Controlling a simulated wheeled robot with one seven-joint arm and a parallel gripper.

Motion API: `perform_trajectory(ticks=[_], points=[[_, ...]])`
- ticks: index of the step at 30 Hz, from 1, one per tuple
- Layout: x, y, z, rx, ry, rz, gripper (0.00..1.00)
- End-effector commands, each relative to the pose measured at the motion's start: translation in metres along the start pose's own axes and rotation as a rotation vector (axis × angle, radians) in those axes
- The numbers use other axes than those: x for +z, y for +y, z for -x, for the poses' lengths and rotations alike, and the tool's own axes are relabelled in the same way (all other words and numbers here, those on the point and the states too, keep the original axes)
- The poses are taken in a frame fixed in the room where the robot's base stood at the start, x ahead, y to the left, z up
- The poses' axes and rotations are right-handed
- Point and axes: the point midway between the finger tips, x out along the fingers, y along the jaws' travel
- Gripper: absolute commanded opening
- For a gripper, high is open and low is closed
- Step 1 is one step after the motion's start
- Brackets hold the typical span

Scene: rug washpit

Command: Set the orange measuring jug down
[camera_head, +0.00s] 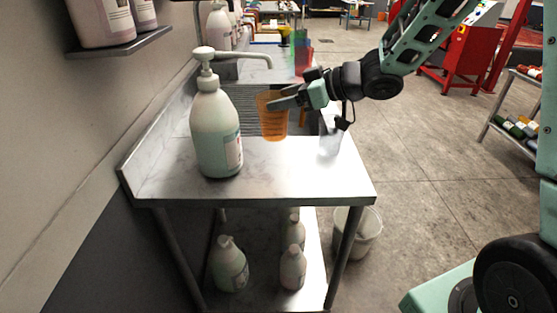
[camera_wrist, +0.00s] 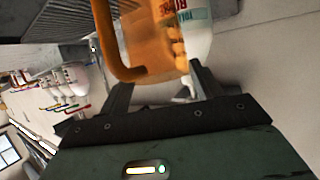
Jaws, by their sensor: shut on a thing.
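The orange measuring jug (camera_head: 273,122) is upright at the back of the metal table (camera_head: 280,180), behind and right of a large white pump bottle (camera_head: 215,130). My gripper (camera_head: 284,101) reaches in from the right and is shut on the jug. I cannot tell whether the jug's base touches the table top. In the wrist view the orange jug (camera_wrist: 152,40) fills the upper middle, with its handle toward the left. My gripper's fingers (camera_wrist: 160,82) are on either side of its lower part in that view.
A clear vessel (camera_head: 330,138) stands at the table's right edge, close to my gripper. Green and red see-through jugs (camera_head: 301,55) are farther back. Small bottles (camera_head: 292,268) sit on the lower shelf. The table's front right is bare.

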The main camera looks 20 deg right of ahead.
Motion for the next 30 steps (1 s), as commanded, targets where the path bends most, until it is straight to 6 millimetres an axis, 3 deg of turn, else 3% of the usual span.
perform_trajectory(ticks=[6, 18, 30], points=[[0.038, -0.001, -0.016, -0.002, -0.002, -0.005, 0.13], [0.08, -0.001, -0.033, -0.001, -0.003, -0.004, 0.13], [0.085, 0.0, -0.035, 0.0, -0.001, -0.001, 0.13]])
